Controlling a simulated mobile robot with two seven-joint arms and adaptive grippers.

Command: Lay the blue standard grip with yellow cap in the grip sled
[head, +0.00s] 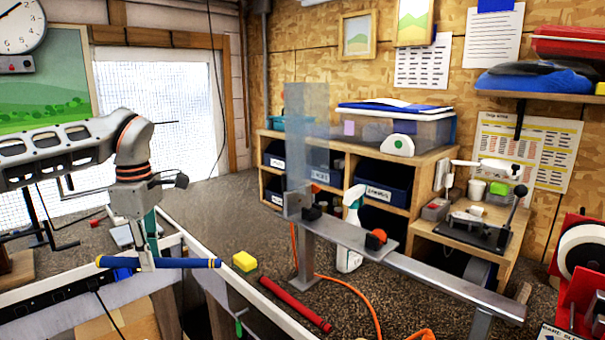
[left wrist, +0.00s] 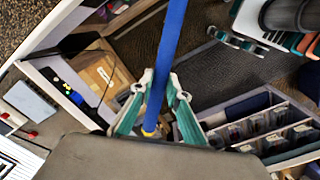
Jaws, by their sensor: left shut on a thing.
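My left gripper (head: 148,262) is shut on the blue grip (head: 188,263) around its middle. In the head view the grip lies roughly level across the fingers, in the air, with yellow at both ends. In the left wrist view the blue grip (left wrist: 170,50) runs between the two teal fingers (left wrist: 155,103), with a yellow part (left wrist: 150,130) at its lower end. I cannot pick out the grip sled for certain. My right gripper does not show in the head view.
A yellow sponge (head: 244,262) and a red bar (head: 295,305) are right of the grip. A metal rail (head: 430,278) with orange-knobbed clamps (head: 375,239) stands farther right. A white spray bottle (head: 351,230) is behind it. Wooden shelves (head: 400,165) line the back wall.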

